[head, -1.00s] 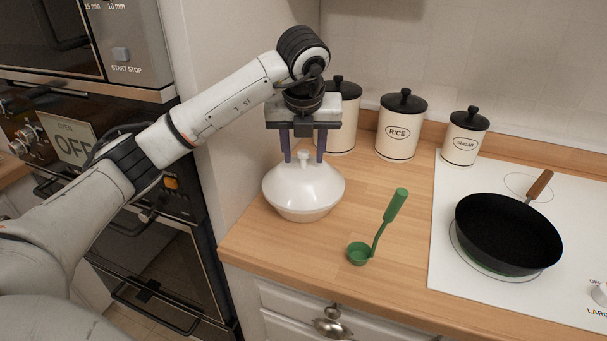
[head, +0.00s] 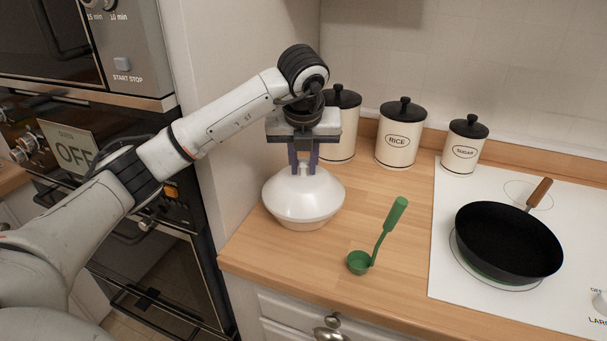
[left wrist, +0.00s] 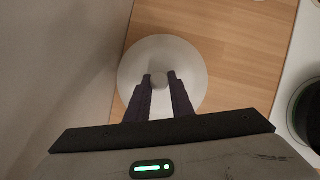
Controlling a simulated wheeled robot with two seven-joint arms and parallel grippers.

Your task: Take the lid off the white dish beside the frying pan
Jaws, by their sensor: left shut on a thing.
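The white dish (head: 304,221) stands on the wooden counter at the left, with its domed white lid (head: 303,192) on it. The lid also shows from above in the left wrist view (left wrist: 190,62). My left gripper (head: 303,171) is above the lid, pointing down, with its fingers shut on the lid's knob (left wrist: 159,80). In the head view the fingers mostly hide the knob. The lid appears seated on the dish, with no gap visible. The black frying pan (head: 508,240) with a wooden handle sits on the white cooktop to the right. My right gripper is not in view.
A green ladle (head: 359,262) lies on the counter between dish and cooktop (head: 445,278). Canisters, including the rice canister (head: 399,146) and sugar canister (head: 461,152), stand along the back wall. A wall and ovens (head: 150,215) are close at left.

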